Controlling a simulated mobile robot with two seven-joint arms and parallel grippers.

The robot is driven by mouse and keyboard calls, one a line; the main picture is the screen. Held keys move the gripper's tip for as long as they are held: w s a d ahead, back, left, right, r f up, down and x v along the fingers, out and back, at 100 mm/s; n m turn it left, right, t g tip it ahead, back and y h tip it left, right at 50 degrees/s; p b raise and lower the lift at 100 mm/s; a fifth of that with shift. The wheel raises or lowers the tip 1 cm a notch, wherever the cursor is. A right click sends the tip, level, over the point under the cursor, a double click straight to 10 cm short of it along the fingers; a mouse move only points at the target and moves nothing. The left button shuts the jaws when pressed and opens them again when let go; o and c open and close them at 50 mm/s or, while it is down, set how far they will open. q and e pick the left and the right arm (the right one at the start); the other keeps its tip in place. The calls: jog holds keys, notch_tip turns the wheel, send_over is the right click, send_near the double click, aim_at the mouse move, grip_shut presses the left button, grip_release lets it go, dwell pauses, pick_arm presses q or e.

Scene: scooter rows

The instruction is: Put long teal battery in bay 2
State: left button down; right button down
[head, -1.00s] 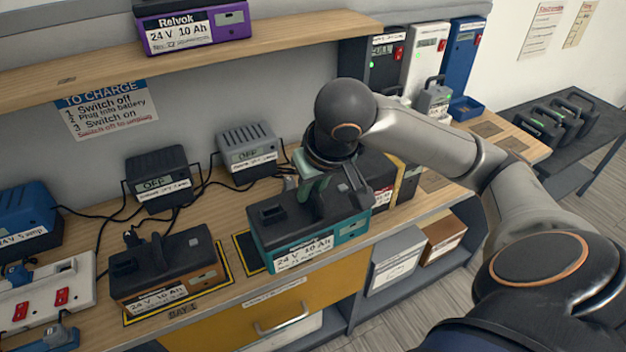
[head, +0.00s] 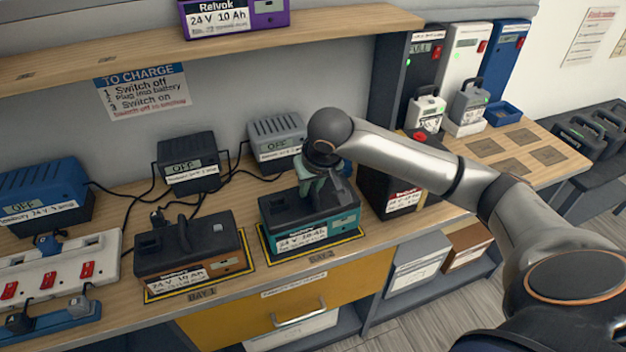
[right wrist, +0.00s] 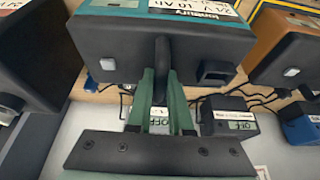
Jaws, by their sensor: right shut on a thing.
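The long teal battery (head: 318,234), with a black top and a 24 V 10 Ah label, sits within the yellow-edged outline of bay 2 (head: 322,255) in the head view. I cannot tell whether it bears fully on the mat. My right gripper (head: 318,186) is shut on its handle from above. In the right wrist view the green fingers (right wrist: 160,100) stand on both sides of the black handle, and the teal battery (right wrist: 190,12) fills the top. My left gripper is in neither view.
An orange-brown battery (head: 190,258) sits in bay 1, left of the teal one. A dark battery or box (head: 372,190) stands close on the right. Grey chargers reading OFF (head: 188,165) stand behind with cables. A shelf (head: 300,48) hangs above.

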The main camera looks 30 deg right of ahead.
jog(key=shift+w+f, duration=0.1)
jog(key=shift+f, duration=0.4)
jog(key=c, duration=1.2)
grip_release()
jog(key=shift+f, duration=0.2)
jog(key=shift+c, duration=0.2)
jog(key=o, duration=0.4)
jog(key=shift+r, duration=0.15)
jog(key=p+v, duration=0.1)
jog(key=v, duration=1.1)
jog(key=shift+p, duration=0.3)
